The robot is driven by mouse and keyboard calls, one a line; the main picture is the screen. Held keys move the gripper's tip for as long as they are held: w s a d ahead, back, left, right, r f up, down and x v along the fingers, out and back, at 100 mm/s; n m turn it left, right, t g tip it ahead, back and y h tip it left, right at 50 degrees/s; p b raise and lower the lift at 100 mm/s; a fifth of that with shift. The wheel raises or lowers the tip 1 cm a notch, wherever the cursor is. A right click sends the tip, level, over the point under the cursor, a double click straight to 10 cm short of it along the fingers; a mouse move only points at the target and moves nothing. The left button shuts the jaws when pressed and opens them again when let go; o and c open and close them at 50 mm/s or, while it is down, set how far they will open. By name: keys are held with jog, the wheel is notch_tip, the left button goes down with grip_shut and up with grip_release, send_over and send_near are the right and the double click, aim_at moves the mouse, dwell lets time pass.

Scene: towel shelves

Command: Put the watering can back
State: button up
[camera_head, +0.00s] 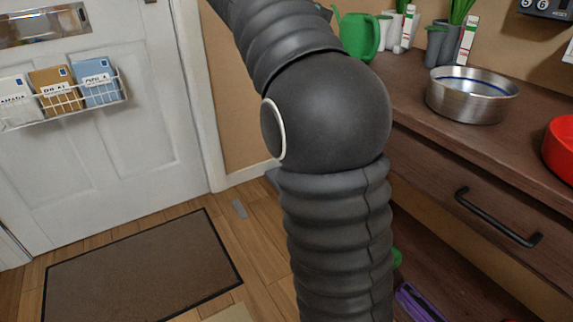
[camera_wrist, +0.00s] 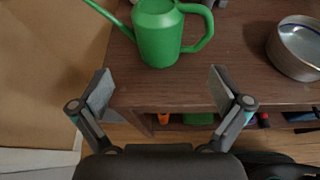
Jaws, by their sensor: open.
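The green watering can (camera_head: 360,36) stands upright at the far left end of the brown wooden cabinet top (camera_head: 412,92), partly hidden behind my arm in the head view. In the wrist view the watering can (camera_wrist: 158,36) is just beyond my gripper (camera_wrist: 160,88), with its spout to the left and its handle to the right. My gripper is open and empty, its two fingers spread wide near the cabinet's front edge. The fingers are apart from the can. My gripper is not visible in the head view.
A metal bowl (camera_head: 471,95) stands right of the can; a red bowl (camera_head: 561,148) is farther right. Potted plants (camera_head: 459,28) stand along the wall. The cabinet has a drawer with a black handle (camera_head: 498,219). A purple item (camera_head: 418,303) lies below. A doormat (camera_head: 140,272) lies before the door.

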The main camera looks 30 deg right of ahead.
jog(key=s+a+f+m+t+y, duration=0.2)
jog(key=s+a+f+m+y, duration=0.4)
jog(key=s+f, duration=0.8)
jog(key=s+a+f+m+t+y, duration=0.2)
jog(key=s+a+f+m+y, duration=0.5)
jog(key=s+a+f+m, duration=0.6)
jog(key=s+a+f, duration=0.2)
jog(key=a+f, duration=0.2)
jog(key=shift+a, duration=0.15)
